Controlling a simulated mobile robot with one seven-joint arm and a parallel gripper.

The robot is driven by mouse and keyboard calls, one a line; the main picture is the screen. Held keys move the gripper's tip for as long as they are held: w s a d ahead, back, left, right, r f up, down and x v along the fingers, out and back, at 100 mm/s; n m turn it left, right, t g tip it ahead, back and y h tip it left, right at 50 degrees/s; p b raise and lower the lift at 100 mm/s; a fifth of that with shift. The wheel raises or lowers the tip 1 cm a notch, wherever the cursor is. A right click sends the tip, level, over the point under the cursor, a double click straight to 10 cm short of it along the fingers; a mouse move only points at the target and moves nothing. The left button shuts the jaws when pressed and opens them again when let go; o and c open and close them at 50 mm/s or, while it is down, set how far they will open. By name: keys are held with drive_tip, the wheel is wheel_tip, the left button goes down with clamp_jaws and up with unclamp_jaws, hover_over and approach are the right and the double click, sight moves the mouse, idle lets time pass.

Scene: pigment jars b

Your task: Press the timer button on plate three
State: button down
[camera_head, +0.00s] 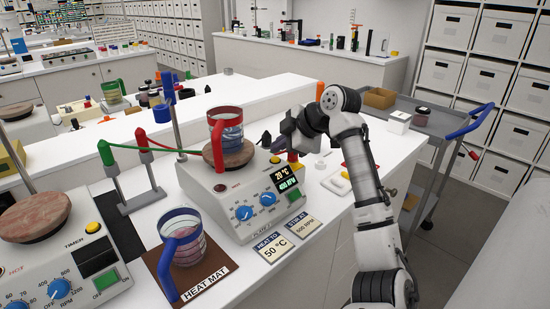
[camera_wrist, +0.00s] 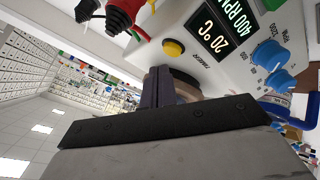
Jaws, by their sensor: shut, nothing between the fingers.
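The middle hot plate (camera_head: 232,205) is a white unit with two blue knobs, a green switch and a display reading 20 °C and 400 RPM; its plate label is too small to read surely. The button also shows in the wrist view (camera_wrist: 173,48), just beyond my fingertips. My gripper (camera_head: 268,141) is shut and empty, close above the button's back side. In the wrist view the dark fingers (camera_wrist: 158,72) point toward the button; contact cannot be told.
A red-handled beaker (camera_head: 226,128) stands on the hot plate's top, close to my gripper. A blue-handled beaker (camera_head: 183,238) stands on the heat mat (camera_head: 215,286). Cards (camera_head: 272,247) lie in front. Another hot plate (camera_head: 55,252) is at left, a grey cart (camera_head: 440,118) at right.

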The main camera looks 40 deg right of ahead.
sight(279, 162)
drive_tip(key=shift+f, duration=0.45)
drive_tip(key=shift+f+b, duration=0.35)
drive_tip(key=shift+f, duration=0.1)
idle(0.5)
drive_tip(key=shift+r+p, duration=0.75)
drive_tip(key=shift+r, duration=0.2)
drive_tip(key=shift+r, duration=0.1)
wheel_tip(279, 162, up, 6)
drive_tip(key=p, duration=0.4)
drive_tip(key=shift+p, duration=0.3)
drive_tip(key=shift+f, duration=0.2)
